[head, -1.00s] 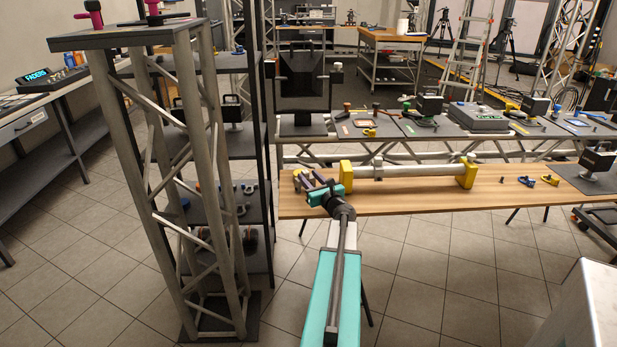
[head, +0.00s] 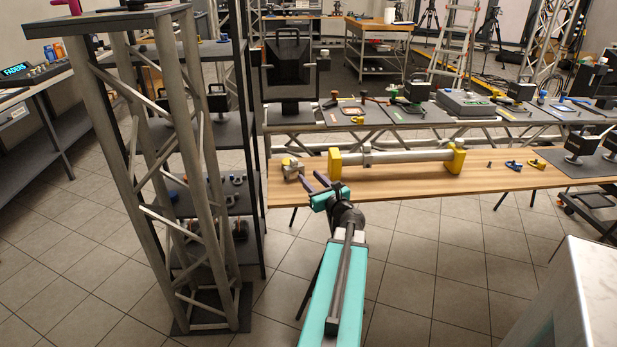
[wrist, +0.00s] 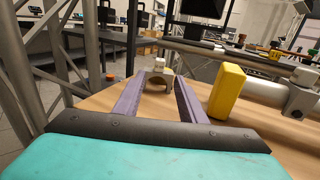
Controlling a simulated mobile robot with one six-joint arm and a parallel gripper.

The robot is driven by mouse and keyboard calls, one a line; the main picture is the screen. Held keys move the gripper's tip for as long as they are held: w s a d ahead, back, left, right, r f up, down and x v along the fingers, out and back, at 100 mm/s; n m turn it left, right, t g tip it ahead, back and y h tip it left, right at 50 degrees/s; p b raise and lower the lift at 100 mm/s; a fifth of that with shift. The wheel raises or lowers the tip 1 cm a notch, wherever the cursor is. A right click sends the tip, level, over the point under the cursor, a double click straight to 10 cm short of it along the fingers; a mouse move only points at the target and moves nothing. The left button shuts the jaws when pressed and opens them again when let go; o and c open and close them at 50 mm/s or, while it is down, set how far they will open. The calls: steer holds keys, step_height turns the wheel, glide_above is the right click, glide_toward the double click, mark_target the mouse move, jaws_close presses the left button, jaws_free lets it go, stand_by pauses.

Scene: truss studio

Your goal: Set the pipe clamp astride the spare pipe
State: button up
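A grey pipe clamp (head: 292,168) stands on the left end of the wooden table; in the wrist view the clamp (wrist: 158,78) shows its arched opening. The spare pipe (head: 405,156) lies level across two yellow supports, left (head: 335,163) and right (head: 454,158). My gripper (head: 315,182) is at the table's front edge, to the near right of the clamp. Its two purple fingers are open, pointing at the clamp. In the wrist view the clamp appears between the fingertips (wrist: 158,84), apparently just beyond them. I cannot tell whether they touch it.
A grey collar (head: 367,155) sits around the pipe. The left yellow support (wrist: 227,92) stands close to the right finger. A truss tower (head: 180,170) stands left of the table.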

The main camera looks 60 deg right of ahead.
mark_target(295, 164)
steer(key=shift+o, duration=0.3)
steer(key=shift+s+a, duration=0.1)
steer(key=shift+s, duration=0.1)
steer(key=shift+o, duration=0.2)
steer(key=p+x, duration=0.3)
steer(key=shift+w+f+p, duration=0.25)
steer(key=shift+w+p, duration=0.35)
steer(key=shift+w+f, duration=0.1)
steer(key=shift+f, duration=0.1)
steer(key=shift+w+d, duration=0.1)
steer(key=shift+d, duration=0.15)
steer(key=shift+p+x, duration=0.95)
steer(key=shift+x, duration=3.25)
steer(key=shift+r, duration=0.1)
